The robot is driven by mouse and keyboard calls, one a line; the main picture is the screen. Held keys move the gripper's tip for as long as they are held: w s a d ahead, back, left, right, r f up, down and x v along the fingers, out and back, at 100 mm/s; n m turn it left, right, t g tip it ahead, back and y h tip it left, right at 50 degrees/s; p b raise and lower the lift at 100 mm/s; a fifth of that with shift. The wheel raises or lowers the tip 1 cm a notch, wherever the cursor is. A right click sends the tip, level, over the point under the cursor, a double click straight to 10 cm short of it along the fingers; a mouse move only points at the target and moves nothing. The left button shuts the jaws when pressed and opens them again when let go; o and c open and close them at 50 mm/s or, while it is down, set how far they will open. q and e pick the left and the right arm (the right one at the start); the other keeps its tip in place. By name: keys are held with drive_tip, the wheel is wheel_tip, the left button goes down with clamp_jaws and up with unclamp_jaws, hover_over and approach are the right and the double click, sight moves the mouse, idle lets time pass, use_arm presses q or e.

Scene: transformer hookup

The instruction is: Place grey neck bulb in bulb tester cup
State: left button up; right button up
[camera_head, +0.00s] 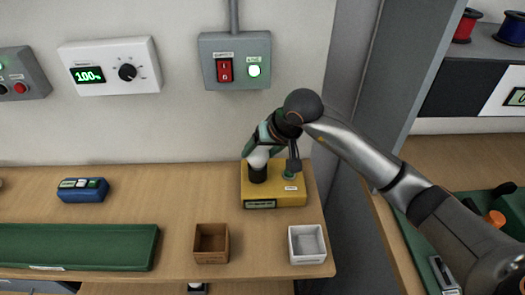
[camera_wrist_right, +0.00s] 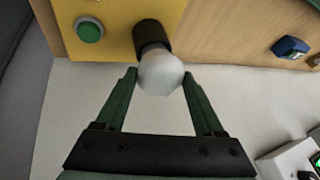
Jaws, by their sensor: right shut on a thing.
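The bulb (camera_head: 258,159) has a white globe and sits at the mouth of the black bulb tester cup (camera_head: 257,174). The cup stands on the left of the yellow tester (camera_head: 274,193). In the right wrist view the globe (camera_wrist_right: 161,72) lies between the green fingers of my right gripper (camera_wrist_right: 160,76), which is shut on it. Its neck is hidden in or behind the dark cup (camera_wrist_right: 152,36), so its colour does not show. How deep the bulb sits I cannot tell. A green button (camera_wrist_right: 89,29) is on the tester. My left gripper is out of view.
A brown box (camera_head: 211,258) and a white box (camera_head: 293,255) stand near the table's front edge. A green tray (camera_head: 75,260) and a blue device (camera_head: 83,193) are at the left. A wall switch box (camera_head: 235,85) hangs above the tester. The middle of the table is clear.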

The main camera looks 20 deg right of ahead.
drive_tip(key=shift+w, duration=0.1)
drive_tip(key=shift+f, duration=0.2)
drive_tip(key=o, duration=1.4)
drive_tip(key=shift+r, duration=0.1)
drive_tip(key=shift+r, duration=0.25)
drive_tip(key=v, duration=1.1)
drive_tip(key=shift+s+r, duration=0.25)
drive_tip(key=shift+r, duration=0.1)
drive_tip(key=shift+d, duration=0.1)
